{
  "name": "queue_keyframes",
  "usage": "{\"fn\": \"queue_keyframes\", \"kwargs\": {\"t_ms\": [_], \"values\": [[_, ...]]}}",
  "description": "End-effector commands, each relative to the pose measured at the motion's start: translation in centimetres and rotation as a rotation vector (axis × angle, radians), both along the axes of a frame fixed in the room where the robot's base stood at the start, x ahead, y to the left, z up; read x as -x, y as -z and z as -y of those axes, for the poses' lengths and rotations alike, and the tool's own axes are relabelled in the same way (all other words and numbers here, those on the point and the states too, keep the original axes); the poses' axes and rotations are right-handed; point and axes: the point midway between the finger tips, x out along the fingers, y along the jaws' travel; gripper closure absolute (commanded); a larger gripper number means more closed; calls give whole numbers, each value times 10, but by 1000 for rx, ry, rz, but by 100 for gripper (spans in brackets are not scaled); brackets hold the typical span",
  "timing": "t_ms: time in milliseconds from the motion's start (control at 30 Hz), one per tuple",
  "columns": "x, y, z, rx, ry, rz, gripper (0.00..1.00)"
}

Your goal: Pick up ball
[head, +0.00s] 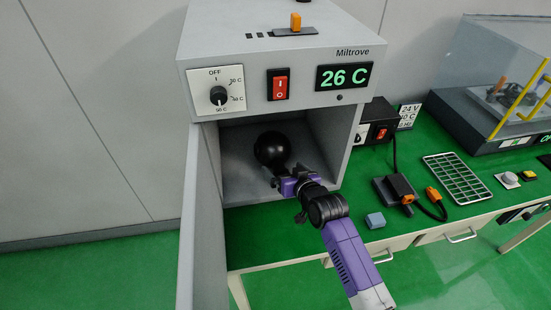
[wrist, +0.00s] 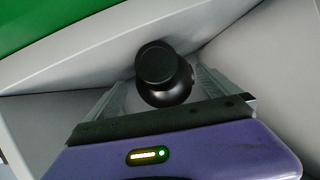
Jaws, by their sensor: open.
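A black ball (head: 271,148) sits inside the open grey chamber of the Miltrove unit, toward the middle. In the wrist view the ball (wrist: 163,75) shows a flat round face and lies between the two fingers. My gripper (head: 284,179) reaches into the chamber from the front right, at the ball's lower edge in the head view. In the wrist view my gripper (wrist: 165,88) is open, with a finger on either side of the ball. I cannot tell whether either finger touches it.
The chamber (head: 235,180) has walls close around my gripper, and its door (head: 200,215) stands open at left. A clear-covered case (head: 480,120) stands at right.

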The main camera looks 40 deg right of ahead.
Motion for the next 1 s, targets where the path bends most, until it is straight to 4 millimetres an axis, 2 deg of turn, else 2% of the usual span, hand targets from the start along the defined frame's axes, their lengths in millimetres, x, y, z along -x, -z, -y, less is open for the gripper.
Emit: {"fn": "queue_keyframes", "kwargs": {"t_ms": [400,733,767,1000], "values": [[-41,17,13,0,-1,1,0],[-46,20,15,0,-1,1,0],[-46,20,15,0,-1,1,2],[-45,20,15,1,-1,1,49]]}}
